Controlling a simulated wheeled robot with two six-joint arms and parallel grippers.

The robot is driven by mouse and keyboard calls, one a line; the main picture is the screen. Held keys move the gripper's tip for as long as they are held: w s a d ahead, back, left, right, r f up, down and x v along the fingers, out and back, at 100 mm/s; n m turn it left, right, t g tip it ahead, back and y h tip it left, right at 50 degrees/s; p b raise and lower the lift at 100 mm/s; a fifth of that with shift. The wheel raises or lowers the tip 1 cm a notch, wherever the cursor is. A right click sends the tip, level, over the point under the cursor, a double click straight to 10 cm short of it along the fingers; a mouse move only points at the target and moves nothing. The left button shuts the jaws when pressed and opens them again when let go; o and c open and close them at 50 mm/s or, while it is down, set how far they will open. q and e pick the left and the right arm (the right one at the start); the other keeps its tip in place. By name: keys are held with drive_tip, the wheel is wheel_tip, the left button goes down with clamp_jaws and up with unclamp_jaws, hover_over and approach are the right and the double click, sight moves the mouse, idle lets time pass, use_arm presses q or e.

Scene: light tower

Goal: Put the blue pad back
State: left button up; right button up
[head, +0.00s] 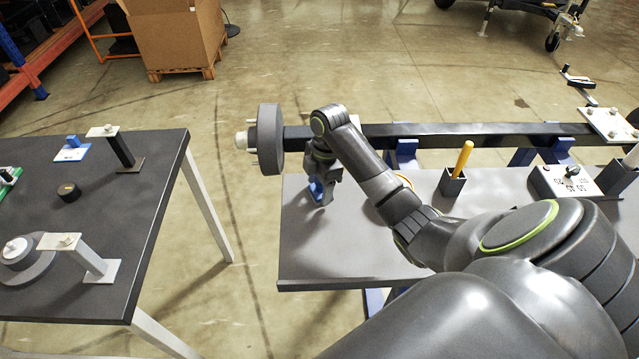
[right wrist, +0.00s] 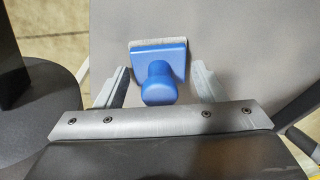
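A blue pad (right wrist: 157,62) with a round blue knob and a pale edge shows in the right wrist view. Its knob is between the two fingers of my right gripper (right wrist: 160,85), with a visible gap on each side. In the head view the right gripper (head: 322,196) points down over the left part of the right-hand table, and a bit of the blue pad (head: 316,188) shows at its fingers. I cannot tell whether the pad touches the tabletop. My left gripper is not in view.
The right-hand table (head: 300,260) holds a dark cup with a yellow handle (head: 463,160) and a control box (head: 565,182). A dark bar with a round disc (head: 270,139) runs along its back. The left table (head: 130,215) holds a blue-and-white piece (head: 72,150) and brackets.

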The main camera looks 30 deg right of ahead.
drive_tip(key=shift+o, duration=0.6)
drive_tip(key=r, duration=0.5)
drive_tip(key=shift+d, duration=0.3)
drive_tip(key=r+p, duration=0.1)
drive_tip(key=r, duration=0.1)
drive_tip(key=r+p, duration=0.3)
drive_tip(key=p, duration=0.1)
drive_tip(key=shift+s+d+r, duration=0.1)
drive_tip(key=shift+d+r, duration=0.2)
drive_tip(key=shift+r, duration=0.1)
drive_tip(key=shift+d+r+p, duration=0.15)
drive_tip(key=shift+r+p, duration=0.5)
drive_tip(key=shift+r, duration=0.1)
drive_tip(key=shift+f, duration=0.1)
